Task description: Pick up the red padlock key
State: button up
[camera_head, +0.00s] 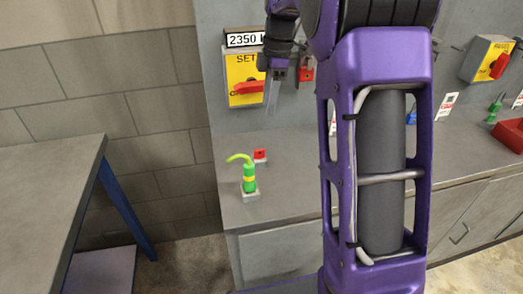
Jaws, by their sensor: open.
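A small red piece (260,155) lies on the grey counter (300,180) against the back panel; it is too small to tell whether it is the padlock key. A red padlock-like piece (306,73) hangs on the panel, partly hidden by my arm. My gripper (272,105) points down in front of the panel, beside the yellow switch box, above and slightly right of the small red piece. It is open, and I see nothing between its fingers.
A green item with a yellow band (249,178) stands on the counter's left part. The yellow switch box (242,75) has a red handle. Another yellow box (489,59) and a red tray (510,134) are at right. My purple arm hides the counter's middle. A grey table (50,190) stands left.

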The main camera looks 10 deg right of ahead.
send_over(263, 149)
notch_tip(263, 149, down, 10)
jog(key=shift+f+b, duration=0.2)
jog(key=shift+b, duration=0.15)
jog(key=shift+a+f, duration=0.25)
jog(key=shift+f, duration=1.05)
jog(key=shift+a+f, duration=0.2)
jog(key=shift+f, duration=1.1)
grip_shut()
